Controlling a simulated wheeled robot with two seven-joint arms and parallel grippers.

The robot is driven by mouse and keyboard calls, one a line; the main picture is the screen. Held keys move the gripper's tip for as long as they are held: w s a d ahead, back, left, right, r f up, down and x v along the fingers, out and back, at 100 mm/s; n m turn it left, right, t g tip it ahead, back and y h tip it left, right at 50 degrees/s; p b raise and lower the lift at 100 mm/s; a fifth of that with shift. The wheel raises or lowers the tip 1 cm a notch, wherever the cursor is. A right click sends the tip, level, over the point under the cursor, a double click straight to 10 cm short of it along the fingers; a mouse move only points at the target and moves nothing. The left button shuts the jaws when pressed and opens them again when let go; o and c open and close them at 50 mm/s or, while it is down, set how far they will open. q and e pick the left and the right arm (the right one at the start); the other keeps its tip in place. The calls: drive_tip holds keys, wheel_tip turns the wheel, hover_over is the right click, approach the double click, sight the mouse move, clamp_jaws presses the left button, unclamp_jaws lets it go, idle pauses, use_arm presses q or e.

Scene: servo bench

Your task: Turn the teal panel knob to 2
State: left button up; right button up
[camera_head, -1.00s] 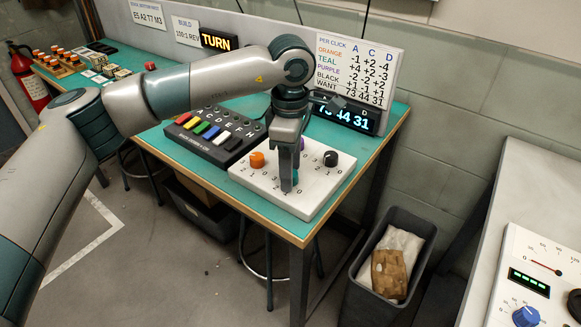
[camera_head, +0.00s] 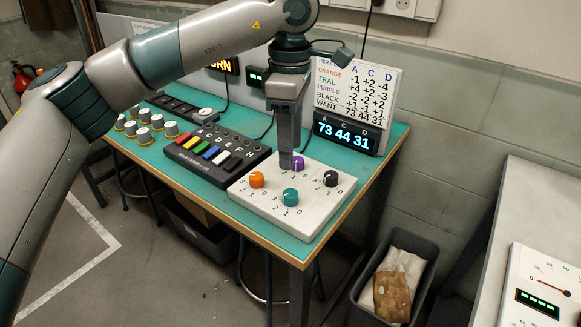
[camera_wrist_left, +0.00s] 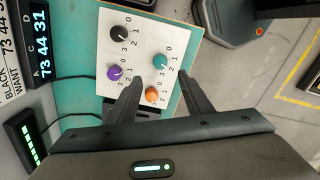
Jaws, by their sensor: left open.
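The teal knob (camera_head: 290,197) sits at the front of a white panel (camera_head: 262,207), with printed numbers around it. It also shows in the left wrist view (camera_wrist_left: 160,62), uncovered; its exact pointer setting is too small to read surely. Orange (camera_head: 257,180), purple (camera_head: 298,163) and black (camera_head: 331,178) knobs share the panel. My left gripper (camera_head: 286,165) points down over the panel, behind the teal knob in the head view and partly before the purple one. In the left wrist view its fingers (camera_wrist_left: 160,80) are apart with nothing held. My right gripper is not in view.
A display (camera_head: 346,132) reads 73 44 31, matching the WANT row on the chart (camera_head: 365,90). A black box with coloured keys (camera_head: 218,152) stands left of the panel. White-and-yellow round pieces (camera_head: 145,125) are further left. A bin (camera_head: 397,275) stands right of the bench.

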use_arm(q)
wheel_tip(320, 180, up, 6)
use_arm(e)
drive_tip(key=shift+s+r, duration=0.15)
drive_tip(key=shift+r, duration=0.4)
